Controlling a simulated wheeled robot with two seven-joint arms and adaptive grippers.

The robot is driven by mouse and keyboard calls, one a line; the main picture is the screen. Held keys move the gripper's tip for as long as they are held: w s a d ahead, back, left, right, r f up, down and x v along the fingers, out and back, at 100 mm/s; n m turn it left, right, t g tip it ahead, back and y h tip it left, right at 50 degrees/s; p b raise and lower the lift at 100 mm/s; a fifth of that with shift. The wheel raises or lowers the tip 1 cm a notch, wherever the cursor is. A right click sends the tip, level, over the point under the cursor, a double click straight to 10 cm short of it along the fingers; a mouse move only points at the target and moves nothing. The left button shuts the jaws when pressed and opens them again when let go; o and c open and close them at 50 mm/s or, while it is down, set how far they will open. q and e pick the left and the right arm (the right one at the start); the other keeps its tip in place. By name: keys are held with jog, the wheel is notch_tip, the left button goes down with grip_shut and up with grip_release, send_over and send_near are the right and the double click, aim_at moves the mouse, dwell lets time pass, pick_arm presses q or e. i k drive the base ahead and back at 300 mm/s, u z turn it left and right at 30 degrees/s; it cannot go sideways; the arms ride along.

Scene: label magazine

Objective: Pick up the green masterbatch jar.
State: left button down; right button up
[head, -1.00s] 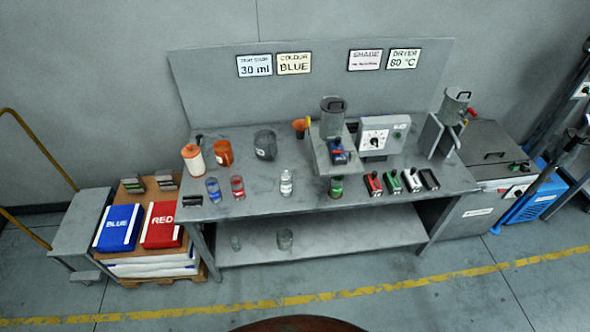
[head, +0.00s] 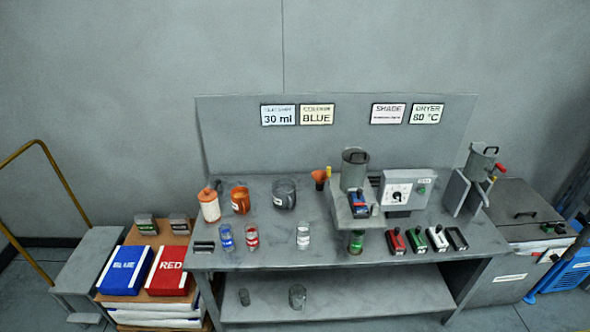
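The green masterbatch jar (head: 356,242) looks like a small clear jar with green contents.
Red, green, white and black blocks (head: 396,241) lie just right of the green jar. A dial box (head: 408,190) and a metal hopper (head: 354,170) stand behind. Blue and red bags (head: 125,270) sit on a pallet at left. Bench between pale-labelled and green jars is clear.

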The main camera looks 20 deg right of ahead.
aim_at(356, 237)
jog(key=u, duration=0.9)
jog(key=i, duration=0.35)
jog(key=z, duration=1.9)
